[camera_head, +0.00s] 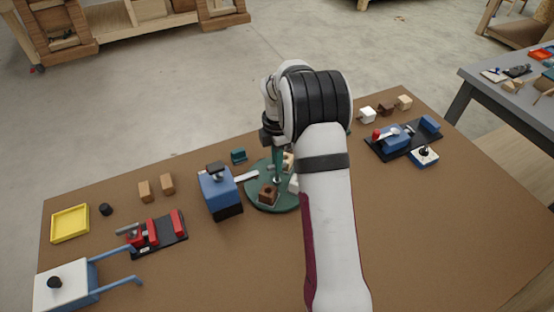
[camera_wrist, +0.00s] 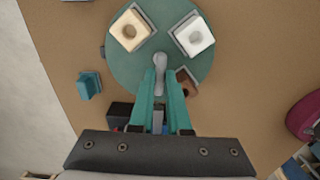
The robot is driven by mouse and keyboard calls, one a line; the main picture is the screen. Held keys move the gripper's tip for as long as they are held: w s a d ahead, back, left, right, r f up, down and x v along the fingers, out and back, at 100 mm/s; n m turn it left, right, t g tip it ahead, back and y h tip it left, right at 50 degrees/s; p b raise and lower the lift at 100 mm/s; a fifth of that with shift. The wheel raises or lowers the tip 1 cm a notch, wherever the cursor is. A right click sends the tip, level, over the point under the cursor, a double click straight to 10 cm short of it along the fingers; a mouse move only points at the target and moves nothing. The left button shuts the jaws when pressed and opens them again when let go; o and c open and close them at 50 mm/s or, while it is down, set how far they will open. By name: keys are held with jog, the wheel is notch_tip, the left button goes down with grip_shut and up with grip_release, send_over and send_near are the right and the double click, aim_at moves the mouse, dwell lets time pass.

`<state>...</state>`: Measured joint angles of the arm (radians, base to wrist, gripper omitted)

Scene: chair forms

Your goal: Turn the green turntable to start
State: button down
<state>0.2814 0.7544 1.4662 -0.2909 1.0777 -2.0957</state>
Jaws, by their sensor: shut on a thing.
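The green turntable (camera_head: 258,203) is a round disc near the middle of the table, partly hidden behind my arm. It also shows in the wrist view (camera_wrist: 125,75). It carries a light wood block (camera_wrist: 130,31), a white block (camera_wrist: 193,36) and a brown block (camera_wrist: 188,80), each with a round hole or mark on top. My gripper (camera_head: 277,177) points down over the disc. Its teal fingers (camera_wrist: 160,75) are shut on a grey handle (camera_wrist: 160,60) at the turntable's middle. The fingers partly hide the brown block and the disc's near side.
A blue box (camera_head: 219,192) with a black top stands close left of the turntable, its pale bar reaching toward the disc. A small teal block (camera_head: 238,156) is behind. A red clamp-like device (camera_head: 155,232) and yellow tray (camera_head: 70,223) are left. The front right table is clear.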

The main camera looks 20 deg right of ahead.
jog(key=shift+n, duration=4.8)
jog(key=c, duration=0.9)
grip_release()
notch_tip(320, 180, up, 8)
jog(key=shift+f, duration=0.2)
